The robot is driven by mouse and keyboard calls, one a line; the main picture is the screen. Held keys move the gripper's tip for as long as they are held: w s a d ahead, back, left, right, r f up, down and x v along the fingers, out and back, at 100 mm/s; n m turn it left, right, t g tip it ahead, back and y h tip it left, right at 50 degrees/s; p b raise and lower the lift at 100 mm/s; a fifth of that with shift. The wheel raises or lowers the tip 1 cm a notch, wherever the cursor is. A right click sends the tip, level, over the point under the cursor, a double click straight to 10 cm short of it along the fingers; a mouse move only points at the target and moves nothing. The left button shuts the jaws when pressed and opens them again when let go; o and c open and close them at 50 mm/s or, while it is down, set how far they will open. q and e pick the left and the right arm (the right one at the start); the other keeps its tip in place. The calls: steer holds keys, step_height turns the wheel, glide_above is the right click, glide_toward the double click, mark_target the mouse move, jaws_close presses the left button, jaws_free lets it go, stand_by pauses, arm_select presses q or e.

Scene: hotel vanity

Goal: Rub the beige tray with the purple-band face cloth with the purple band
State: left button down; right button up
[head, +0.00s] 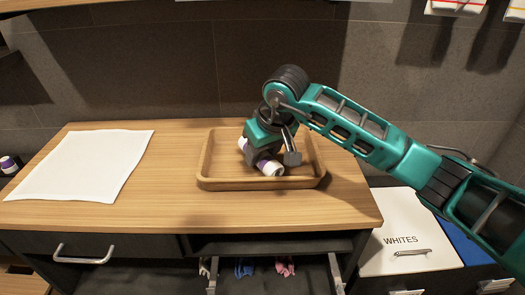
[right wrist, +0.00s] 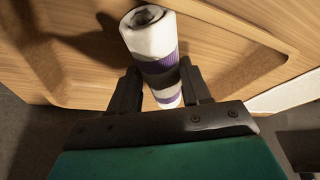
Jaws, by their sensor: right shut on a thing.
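The purple-band face cloth (head: 270,168) is a rolled white cloth with a purple band. It lies low inside the beige tray (head: 250,184), which is a wooden tray on the counter. My right gripper (head: 262,158) reaches down into the tray and is shut on the cloth. In the right wrist view the cloth (right wrist: 152,45) sits between the two fingers of my right gripper (right wrist: 160,88), over the wooden tray surface (right wrist: 225,40). I cannot tell whether the cloth touches the tray floor. My left gripper is not in view.
A white cloth (head: 85,165) lies flat on the counter (head: 150,210) at the left. Another rolled item with a purple band (head: 8,164) shows at the far left edge. An open drawer (head: 270,275) below holds small coloured cloths. A white "WHITES" bin (head: 400,235) stands at the right.

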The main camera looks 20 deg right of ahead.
steer(key=shift+f+b, duration=0.55)
steer(key=shift+f, duration=0.15)
steer(key=shift+w, duration=0.1)
steer(key=shift+w+d+r+b, duration=0.1)
steer(key=shift+w+d+b, duration=0.25)
steer(key=shift+w, duration=0.45)
steer(key=shift+w+d+r+b, duration=0.1)
steer(key=shift+w+d+b, duration=0.15)
steer(key=shift+w, duration=0.55)
steer(key=shift+f, duration=0.2)
steer(key=shift+s+a+f, duration=0.1)
steer(key=shift+s+a, duration=0.2)
steer(key=shift+s, duration=0.6)
steer(key=shift+s+a+f, duration=0.1)
steer(key=shift+s+a, duration=0.2)
steer(key=shift+s, duration=0.55)
steer(key=shift+b, duration=0.4)
steer(key=shift+w, duration=0.1)
steer(key=shift+w+d+r+b, duration=0.15)
steer(key=shift+w+d+b, duration=0.15)
steer(key=shift+w, duration=0.55)
steer(key=shift+w+d+r+b, duration=0.15)
steer(key=shift+w+d, duration=0.1)
steer(key=shift+w, duration=0.55)
steer(key=shift+s+a+f, duration=0.1)
steer(key=shift+s+a, duration=0.2)
steer(key=shift+s, duration=0.6)
steer(key=shift+s+a, duration=0.3)
steer(key=shift+s, duration=0.55)
